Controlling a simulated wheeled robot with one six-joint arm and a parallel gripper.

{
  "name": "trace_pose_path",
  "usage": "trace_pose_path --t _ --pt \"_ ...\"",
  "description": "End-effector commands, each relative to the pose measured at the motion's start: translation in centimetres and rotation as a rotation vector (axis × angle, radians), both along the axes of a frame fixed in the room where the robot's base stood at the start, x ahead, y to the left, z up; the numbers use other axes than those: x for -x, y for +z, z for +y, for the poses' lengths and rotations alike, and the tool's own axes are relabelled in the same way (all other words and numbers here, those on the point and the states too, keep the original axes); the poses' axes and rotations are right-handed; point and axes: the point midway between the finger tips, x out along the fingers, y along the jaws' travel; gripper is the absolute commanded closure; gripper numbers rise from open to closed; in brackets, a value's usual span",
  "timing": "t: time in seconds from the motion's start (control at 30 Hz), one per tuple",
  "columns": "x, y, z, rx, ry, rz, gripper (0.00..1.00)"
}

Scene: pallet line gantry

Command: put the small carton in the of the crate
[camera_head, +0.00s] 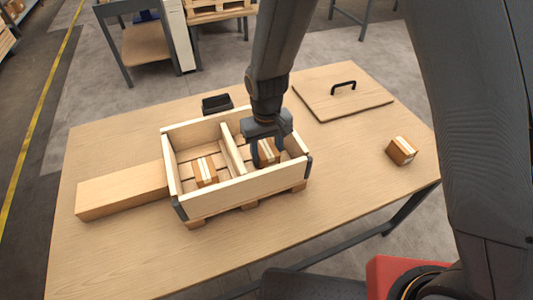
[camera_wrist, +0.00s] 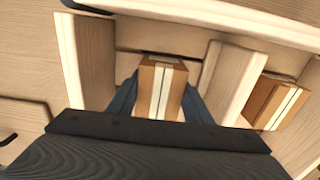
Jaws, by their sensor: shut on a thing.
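A wooden crate (camera_head: 247,189) with a middle divider (camera_head: 232,150) stands on the table. My gripper (camera_head: 268,158) reaches down into its right compartment and is shut on a small brown carton (camera_head: 266,150) with a pale stripe. In the wrist view the held carton (camera_wrist: 162,86) sits between the fingers, beside the divider (camera_wrist: 232,80). I cannot tell whether it touches the crate floor. A second small carton (camera_head: 204,171) lies in the left compartment and also shows in the wrist view (camera_wrist: 274,103). A third small carton (camera_head: 401,150) lies on the table at the right.
A wooden block (camera_head: 122,190) lies against the crate's left side. A small black tray (camera_head: 217,103) stands behind the crate. A wooden lid (camera_head: 340,92) with a black handle lies at the back right. The table front is clear.

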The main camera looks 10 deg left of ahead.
Motion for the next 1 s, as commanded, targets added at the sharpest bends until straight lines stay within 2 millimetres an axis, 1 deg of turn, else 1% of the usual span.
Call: trace_pose_path --t 0.2,0.23,0.33,0.6,0.73,0.87,1.0 --pt "0.0 -0.2 0.0 0.000 0.000 0.000 0.86" --pt "0.0 -0.3 0.0 0.000 0.000 0.000 0.53" --pt "0.0 -0.2 0.0 0.000 0.000 0.000 0.36" --pt "0.0 -0.2 0.0 0.000 0.000 0.000 0.36" --pt "-0.1 0.3 0.1 -0.001 0.000 -0.002 0.36" --pt "-0.1 1.8 0.1 -0.002 0.000 -0.003 0.36" --pt "-0.2 4.3 0.1 -0.003 0.000 -0.005 0.36"
